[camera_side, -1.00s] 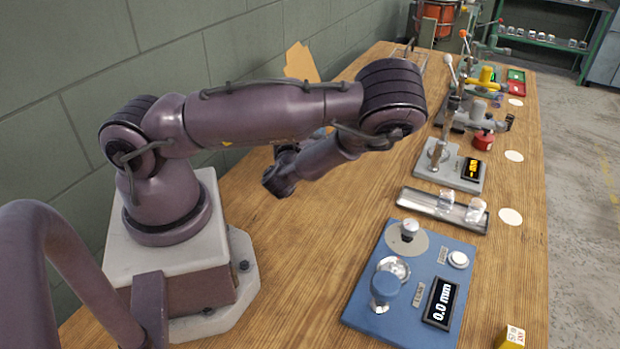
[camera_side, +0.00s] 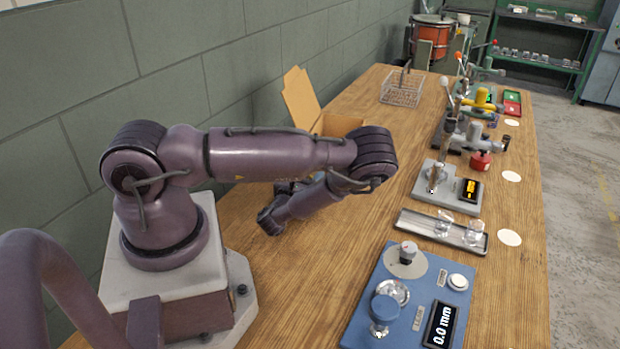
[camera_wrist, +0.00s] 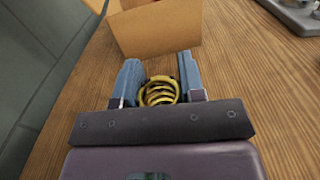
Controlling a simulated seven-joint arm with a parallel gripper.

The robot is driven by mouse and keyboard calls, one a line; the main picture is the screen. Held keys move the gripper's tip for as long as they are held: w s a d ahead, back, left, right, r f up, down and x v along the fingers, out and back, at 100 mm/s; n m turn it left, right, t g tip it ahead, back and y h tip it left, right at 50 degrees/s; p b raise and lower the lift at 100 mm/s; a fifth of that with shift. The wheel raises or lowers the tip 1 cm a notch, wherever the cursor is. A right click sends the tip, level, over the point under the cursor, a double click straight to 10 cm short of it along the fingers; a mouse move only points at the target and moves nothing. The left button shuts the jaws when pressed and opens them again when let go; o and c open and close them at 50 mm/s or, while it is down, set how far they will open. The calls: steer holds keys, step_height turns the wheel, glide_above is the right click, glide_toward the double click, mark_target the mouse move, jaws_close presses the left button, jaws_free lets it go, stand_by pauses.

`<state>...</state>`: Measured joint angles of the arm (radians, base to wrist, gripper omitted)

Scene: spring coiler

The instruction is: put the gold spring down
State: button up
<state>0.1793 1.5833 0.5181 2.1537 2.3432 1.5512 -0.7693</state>
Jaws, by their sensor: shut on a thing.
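The gold spring (camera_wrist: 159,91) shows in the wrist view as a small coil of yellow wire between the two blue fingers of my gripper (camera_wrist: 159,82). The gripper is shut on it. A cardboard box (camera_wrist: 155,28) stands just beyond the fingertips in the wrist view. In the side view the open box (camera_side: 336,124), with one flap standing up, is behind my arm and partly hidden by it. The spring and the fingers cannot be made out in the side view.
A blue device (camera_side: 362,322) with a display reading 0.0 mm stands at the front right. Behind it are a metal tray (camera_side: 412,222) with clear containers and a grey tester (camera_side: 425,183). A wire basket (camera_side: 401,91) is at the back. Bare wood lies between my arm and these.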

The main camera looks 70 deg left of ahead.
steer(key=shift+f, duration=0.2)
steer(key=o, duration=0.9)
steer(key=shift+o, duration=0.2)
